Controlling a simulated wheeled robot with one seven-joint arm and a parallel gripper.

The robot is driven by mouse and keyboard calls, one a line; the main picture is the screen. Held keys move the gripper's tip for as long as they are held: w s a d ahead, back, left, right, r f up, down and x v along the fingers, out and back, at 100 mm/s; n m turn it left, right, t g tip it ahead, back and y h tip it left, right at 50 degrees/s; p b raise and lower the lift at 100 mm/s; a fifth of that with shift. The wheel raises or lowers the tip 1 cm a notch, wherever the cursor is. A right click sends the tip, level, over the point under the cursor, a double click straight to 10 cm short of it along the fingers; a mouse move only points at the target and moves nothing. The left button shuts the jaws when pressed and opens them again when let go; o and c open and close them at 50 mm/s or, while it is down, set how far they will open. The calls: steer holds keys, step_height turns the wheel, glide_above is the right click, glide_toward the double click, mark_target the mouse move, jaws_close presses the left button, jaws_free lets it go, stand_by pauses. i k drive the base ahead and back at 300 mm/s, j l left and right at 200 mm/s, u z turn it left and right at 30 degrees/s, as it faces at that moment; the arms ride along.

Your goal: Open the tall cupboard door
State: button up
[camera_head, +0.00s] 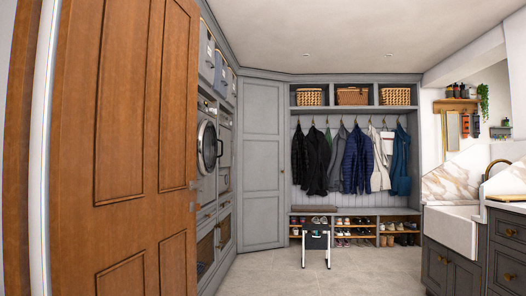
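The tall cupboard door (260,150) is grey with framed panels and stands in the far corner. It lies between the washer units and the coat bench, and it looks shut. A small dark handle or knob (283,168) seems to sit near its right edge, too small to make out clearly. My gripper and arm are not in view.
A brown wooden door (130,150) stands large at the near left. A small stool (316,240) stands on the floor before the shoe bench (355,214). Sink cabinets (465,266) line the right. The grey floor (285,275) between is mostly clear.

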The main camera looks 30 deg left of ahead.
mark_target(261, 186)
steer(key=i+j+u, duration=0.3)
steer(key=i+j, duration=0.2)
steer(key=i+j+u, duration=0.25)
steer(key=i, duration=0.55)
steer(key=i+j+u, duration=0.3)
steer(key=i, duration=0.35)
steer(key=i+u, duration=0.3)
steer(key=i, duration=5)
steer(key=l+z, duration=0.05)
